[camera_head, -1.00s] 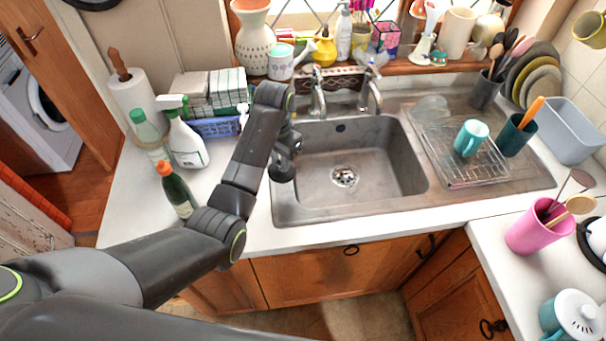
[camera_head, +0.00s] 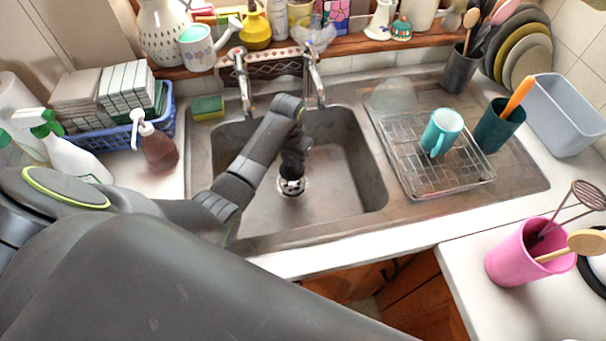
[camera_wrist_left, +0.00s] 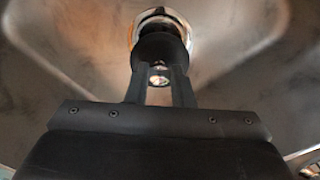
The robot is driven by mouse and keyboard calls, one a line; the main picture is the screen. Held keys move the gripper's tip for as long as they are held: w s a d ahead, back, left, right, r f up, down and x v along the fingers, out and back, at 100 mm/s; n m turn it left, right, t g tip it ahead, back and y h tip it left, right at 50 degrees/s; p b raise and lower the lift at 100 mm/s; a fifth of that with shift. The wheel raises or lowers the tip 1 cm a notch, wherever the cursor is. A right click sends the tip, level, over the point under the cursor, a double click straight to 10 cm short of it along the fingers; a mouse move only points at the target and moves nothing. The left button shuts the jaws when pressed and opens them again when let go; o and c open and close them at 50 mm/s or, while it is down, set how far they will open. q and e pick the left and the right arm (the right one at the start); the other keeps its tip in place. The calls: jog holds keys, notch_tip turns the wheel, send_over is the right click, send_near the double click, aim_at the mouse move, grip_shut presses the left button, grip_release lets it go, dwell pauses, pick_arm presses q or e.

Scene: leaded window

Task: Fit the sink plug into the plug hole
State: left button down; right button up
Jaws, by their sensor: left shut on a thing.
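My left gripper (camera_head: 292,172) reaches down into the metal sink (camera_head: 345,165), right over the plug hole (camera_head: 291,187). In the left wrist view my left gripper (camera_wrist_left: 160,80) is shut on the dark round sink plug (camera_wrist_left: 160,47). The plug is at the plug hole (camera_wrist_left: 160,14), whose shiny rim shows beyond it and to its sides. The plug covers much of the hole. I cannot tell whether it is seated in the hole or just above it. My right gripper is not in view.
Two taps (camera_head: 243,80) stand behind the basin. A wire rack (camera_head: 425,165) with a teal mug (camera_head: 441,132) is on the drainer at right. A soap bottle (camera_head: 155,145) and a green-yellow sponge (camera_head: 208,107) are at left. The rest of the basin is clear.

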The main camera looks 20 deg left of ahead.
aim_at(291, 170)
pick_arm(q)
jog(key=shift+s+f, duration=0.2)
jog(key=shift+f, duration=0.95)
jog(key=shift+w+f, duration=0.1)
jog(key=shift+f, duration=2.35)
jog(key=shift+f, duration=0.1)
jog(key=c, duration=1.3)
grip_release()
jog(key=shift+o, duration=0.2)
notch_tip(291, 170, up, 12)
jog(key=shift+r, duration=0.15)
